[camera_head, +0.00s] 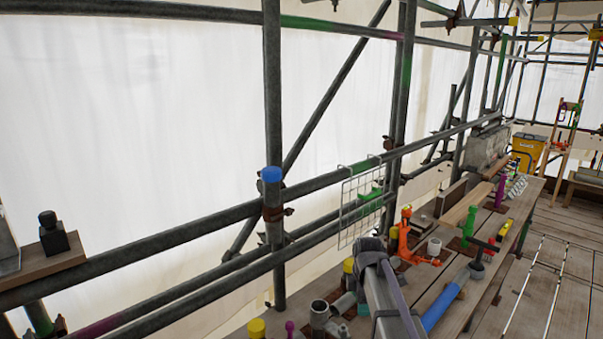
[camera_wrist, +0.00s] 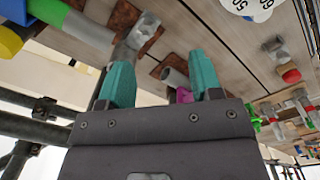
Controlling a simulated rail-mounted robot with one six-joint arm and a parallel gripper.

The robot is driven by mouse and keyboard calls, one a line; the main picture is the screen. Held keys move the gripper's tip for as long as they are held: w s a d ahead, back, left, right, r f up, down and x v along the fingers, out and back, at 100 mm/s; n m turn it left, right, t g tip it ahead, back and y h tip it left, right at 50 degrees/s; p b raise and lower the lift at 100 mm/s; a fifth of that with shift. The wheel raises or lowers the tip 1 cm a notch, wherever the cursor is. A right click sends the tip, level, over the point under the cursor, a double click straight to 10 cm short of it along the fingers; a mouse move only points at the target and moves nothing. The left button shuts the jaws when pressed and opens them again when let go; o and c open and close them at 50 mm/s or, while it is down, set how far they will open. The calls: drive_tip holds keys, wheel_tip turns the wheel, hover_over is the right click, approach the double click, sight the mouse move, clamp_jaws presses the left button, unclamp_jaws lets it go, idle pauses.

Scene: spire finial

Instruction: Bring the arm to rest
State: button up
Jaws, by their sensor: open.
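My gripper (camera_wrist: 161,78) shows in the wrist view with its two teal fingers spread apart. Nothing is held between them. A purple piece (camera_wrist: 184,95) and a short grey cylinder (camera_wrist: 174,78) show in the gap beyond the fingers, and I cannot tell if either touches them.
Around the arm stand an orange tool (camera_head: 404,240), a white cup (camera_head: 434,247), a grey pipe piece (camera_head: 320,314) and a yellow-capped piece (camera_head: 256,328). A blue-handled tool (camera_head: 440,307) lies to the right. Scaffold tubes (camera_head: 272,120) and a wire rack (camera_head: 360,207) stand left. Floorboards at right look mostly clear.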

drive_tip(key=s+m, duration=1.8)
drive_tip(key=s, duration=0.3)
wheel_tip(320, 180, down, 7)
drive_tip(key=s+b, duration=0.1)
drive_tip(key=b, duration=0.6)
drive_tip(key=shift+s+f, duration=0.15)
drive_tip(key=shift+s, duration=0.25)
idle(0.6)
